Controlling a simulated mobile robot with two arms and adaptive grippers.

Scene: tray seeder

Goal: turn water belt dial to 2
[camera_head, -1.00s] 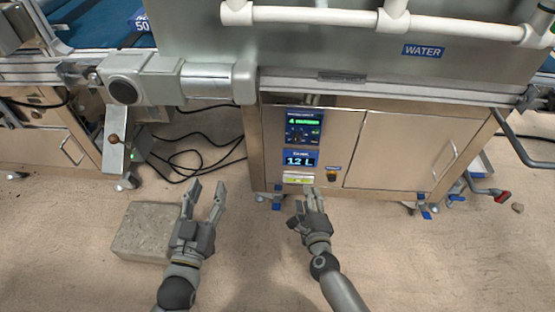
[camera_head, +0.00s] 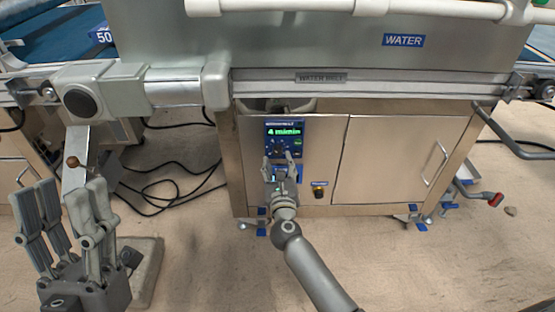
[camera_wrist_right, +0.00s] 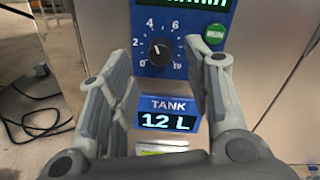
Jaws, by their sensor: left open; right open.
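The water belt dial (camera_wrist_right: 160,52) is a black knob on a blue panel in the right wrist view, ringed by white numbers from 0 to 10. Its small white mark seems to lean up and left; the exact number is unclear. The panel's green display (camera_head: 284,132) reads 4 m/min in the head view. My right gripper (camera_head: 281,160) is open in front of the panel, its fingers framing the dial from left and right, apparently without touching it. My left gripper (camera_head: 68,192) is open and empty at the lower left, away from the panel.
A round green button (camera_wrist_right: 214,34) sits right of the dial. Below is the TANK display (camera_wrist_right: 168,120) reading 12 L. Black cables (camera_head: 160,180) lie on the floor at left.

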